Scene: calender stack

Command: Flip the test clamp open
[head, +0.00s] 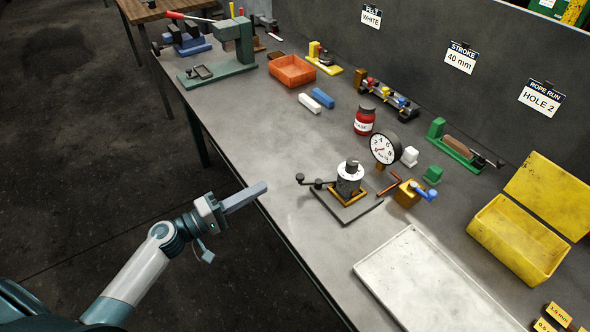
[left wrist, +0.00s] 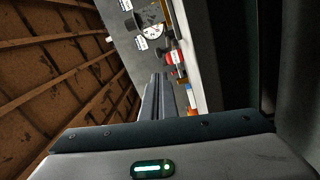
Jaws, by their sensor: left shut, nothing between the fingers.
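A green stand (head: 244,50) with a flat base and a red-handled lever (head: 187,16) stands at the far left end of the grey bench. It looks most like the test clamp, but I cannot be sure, nor tell whether it is open or closed. My left gripper (head: 264,187) is shut and empty, beside the bench's near edge and well short of the stand. Its closed fingers also show in the left wrist view (left wrist: 158,77), pointing towards the gauge and red jar. My right gripper is not in view.
On the grey bench (head: 270,130) are an orange tray (head: 291,70), a red jar (head: 364,119), a dial gauge (head: 385,148), a crank fixture (head: 348,180), a white tray (head: 425,285) and a yellow box (head: 518,240). The bench's left middle is clear.

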